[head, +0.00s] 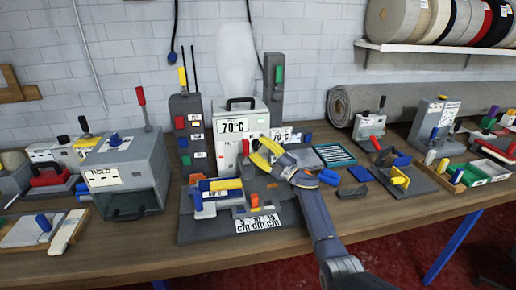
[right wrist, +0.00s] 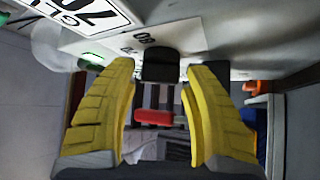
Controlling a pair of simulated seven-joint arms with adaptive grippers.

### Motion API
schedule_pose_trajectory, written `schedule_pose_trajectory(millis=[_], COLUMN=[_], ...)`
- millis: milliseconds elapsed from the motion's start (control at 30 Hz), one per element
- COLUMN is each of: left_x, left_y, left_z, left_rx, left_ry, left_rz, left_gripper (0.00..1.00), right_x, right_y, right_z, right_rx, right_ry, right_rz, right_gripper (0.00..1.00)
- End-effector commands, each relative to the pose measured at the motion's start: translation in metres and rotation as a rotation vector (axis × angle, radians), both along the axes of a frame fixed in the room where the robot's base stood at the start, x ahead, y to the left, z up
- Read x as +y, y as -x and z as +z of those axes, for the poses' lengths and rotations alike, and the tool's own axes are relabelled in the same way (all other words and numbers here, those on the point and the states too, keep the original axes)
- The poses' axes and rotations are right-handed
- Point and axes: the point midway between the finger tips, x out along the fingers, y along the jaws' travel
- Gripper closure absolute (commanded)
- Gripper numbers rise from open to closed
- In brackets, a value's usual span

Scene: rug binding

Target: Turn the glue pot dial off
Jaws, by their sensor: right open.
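The glue pot (head: 228,143) is a pale box with a 70 °C label and a dark top handle, at the middle of the bench in the head view. Its pale face (right wrist: 100,45) fills the upper part of the right wrist view. A black knob (right wrist: 160,65), which looks like the dial, stands out from that face beside printed numbers. My right gripper (head: 259,153) has yellow fingers and is open at the front right of the pot. In the right wrist view its fingertips (right wrist: 160,75) are on either side of the knob, with gaps showing. My left gripper is out of view.
A dark grey tower (head: 187,108) with coloured switches stands left of the pot. A grey box (head: 126,178) with a blue knob is further left. A blue bin (head: 220,190) sits in front of the pot. A red part (right wrist: 153,117) shows between my fingers. The front bench edge is mostly clear.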

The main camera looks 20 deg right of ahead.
Motion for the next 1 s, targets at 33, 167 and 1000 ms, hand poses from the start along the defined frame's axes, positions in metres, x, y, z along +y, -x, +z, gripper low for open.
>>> schedule_pose_trajectory(millis=[33, 167, 1000], left_x=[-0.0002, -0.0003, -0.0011], left_y=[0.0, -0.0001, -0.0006], left_z=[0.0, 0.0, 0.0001], left_rx=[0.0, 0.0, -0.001], left_ry=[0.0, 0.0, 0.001], left_rz=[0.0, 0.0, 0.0], left_gripper=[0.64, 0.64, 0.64], right_x=[0.002, 0.004, 0.004], right_y=[-0.0022, -0.0051, -0.0055], right_z=[0.0011, 0.0026, 0.003], right_rx=[0.001, 0.001, 0.0], right_ry=[-0.001, -0.001, 0.003], right_rz=[0.0, 0.0, 0.0], right_gripper=[0.51, 0.51, 0.92])
